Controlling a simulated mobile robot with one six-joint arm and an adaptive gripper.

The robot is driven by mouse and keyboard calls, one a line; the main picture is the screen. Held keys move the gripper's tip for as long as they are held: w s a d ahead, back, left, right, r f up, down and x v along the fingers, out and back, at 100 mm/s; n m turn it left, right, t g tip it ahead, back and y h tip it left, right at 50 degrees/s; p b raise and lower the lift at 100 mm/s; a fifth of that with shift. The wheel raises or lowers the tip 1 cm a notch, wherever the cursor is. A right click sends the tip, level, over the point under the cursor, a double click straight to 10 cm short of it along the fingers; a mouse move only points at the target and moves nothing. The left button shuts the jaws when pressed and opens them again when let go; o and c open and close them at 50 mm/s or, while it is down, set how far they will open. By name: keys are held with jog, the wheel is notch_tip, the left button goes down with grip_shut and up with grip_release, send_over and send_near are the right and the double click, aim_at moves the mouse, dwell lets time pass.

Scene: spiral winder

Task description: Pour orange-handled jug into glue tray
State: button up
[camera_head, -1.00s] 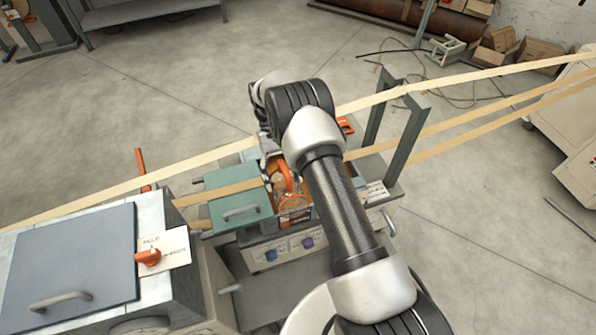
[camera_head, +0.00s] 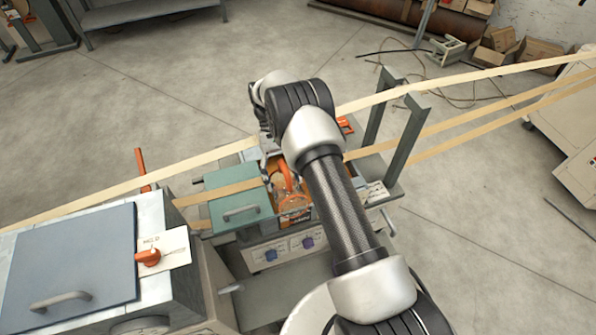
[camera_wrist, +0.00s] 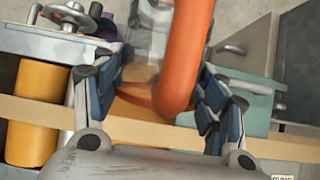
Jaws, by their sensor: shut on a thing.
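The orange-handled jug (camera_head: 292,199) is clear-walled and held over the glue tray, partly hidden by my arm in the head view. In the wrist view its orange handle (camera_wrist: 188,50) rises between the fingers of my gripper (camera_wrist: 160,104), which is shut on it. The clear jug body (camera_wrist: 146,30) shows beyond the handle. The glue tray (camera_head: 246,237) is a teal-grey box with a green lid section on its left. Its opening is mostly hidden by the jug and arm. I cannot tell whether liquid is flowing.
Tan paper strips (camera_head: 452,128) run across the tray area and through a grey upright frame (camera_head: 408,135). A machine with a blue-grey lid (camera_head: 70,262) and an orange knob (camera_head: 148,257) stands at left. An orange roller (camera_wrist: 32,110) shows in the wrist view. Open floor lies behind.

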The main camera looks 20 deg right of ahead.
dwell(0.5)
jog(key=s+r+t+p, duration=0.1)
jog(key=p, duration=0.2)
jog(key=shift+p, duration=0.3)
jog(key=shift+s+t+p, duration=0.45)
jog(key=shift+t+p, duration=0.25)
jog(key=shift+t, duration=0.1)
jog(key=shift+s+f+t+p, duration=0.3)
jog(key=shift+s+t, duration=0.1)
jog(key=shift+t, duration=0.3)
